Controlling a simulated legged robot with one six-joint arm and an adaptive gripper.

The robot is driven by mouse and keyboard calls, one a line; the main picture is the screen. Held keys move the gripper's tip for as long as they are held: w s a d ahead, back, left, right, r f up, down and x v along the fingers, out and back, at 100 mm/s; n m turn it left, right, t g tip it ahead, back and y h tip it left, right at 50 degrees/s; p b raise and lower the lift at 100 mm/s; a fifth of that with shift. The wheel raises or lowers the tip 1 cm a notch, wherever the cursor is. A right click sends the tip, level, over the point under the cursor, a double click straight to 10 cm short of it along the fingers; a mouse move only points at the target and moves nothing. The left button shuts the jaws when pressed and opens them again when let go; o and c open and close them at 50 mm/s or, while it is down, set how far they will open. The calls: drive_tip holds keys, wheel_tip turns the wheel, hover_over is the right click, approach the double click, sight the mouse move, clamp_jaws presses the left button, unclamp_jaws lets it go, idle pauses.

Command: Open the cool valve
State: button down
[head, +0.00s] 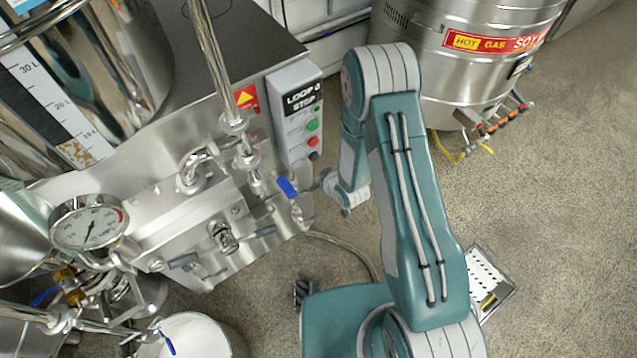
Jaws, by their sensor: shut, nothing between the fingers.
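A valve with a blue lever handle (288,187) sits on the steel pipework at the right end of the machine, below the control box; no label shows that it is the cool valve. The lever is tilted, running from upper left to lower right. My gripper (316,186) is just right of this lever, small and partly hidden by my own wrist. It looks shut and empty; I cannot tell whether it touches the lever. Another blue lever (167,342) is at the lower left, over a white bucket (196,338), and a third blue handle (45,295) is at the far left.
A control box (298,112) with green and red buttons stands above the valve. A pressure gauge (89,228) is at left. A steel kettle (465,60) stands at the upper right.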

sight(316, 186)
wheel_tip(316, 186, down, 6)
drive_tip(key=w, duration=0.1)
drive_tip(key=shift+w+a, duration=0.3)
idle(0.4)
